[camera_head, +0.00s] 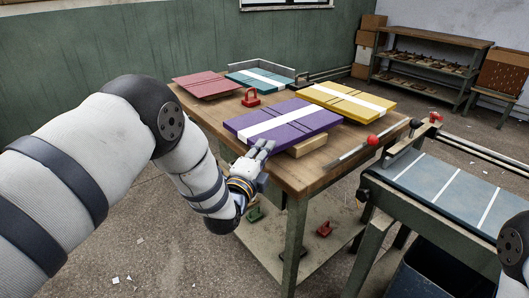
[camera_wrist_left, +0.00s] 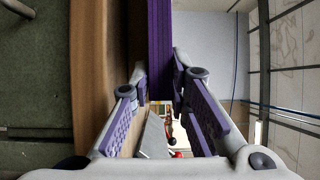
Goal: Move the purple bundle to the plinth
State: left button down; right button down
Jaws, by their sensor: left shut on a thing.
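The purple bundle (camera_head: 283,125) is a flat stack of purple boards with a white band, above the near part of the wooden table (camera_head: 285,178). My left gripper (camera_head: 265,146) is shut on its near left edge. In the left wrist view the bundle's purple edge (camera_wrist_left: 160,50) stands between the two fingers (camera_wrist_left: 160,90). A pale wooden block (camera_head: 307,146), possibly the plinth, shows under the bundle's near side. Most of the block is hidden, and I cannot tell whether the bundle touches it. My right gripper is out of view.
A yellow bundle (camera_head: 345,102), a teal bundle (camera_head: 260,79) and a red bundle (camera_head: 207,86) lie on the table. A red clamp-like object (camera_head: 251,97) stands between them. A grey-blue feeder bed (camera_head: 445,190) with white lines is at right. Shelving (camera_head: 430,62) stands behind.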

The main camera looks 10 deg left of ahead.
pick_arm(q)
jog(key=shift+r, duration=0.2)
jog(key=c, duration=1.8)
grip_release()
jog(key=shift+f, duration=0.25)
jog(key=shift+c, duration=0.2)
jog(key=o, duration=0.3)
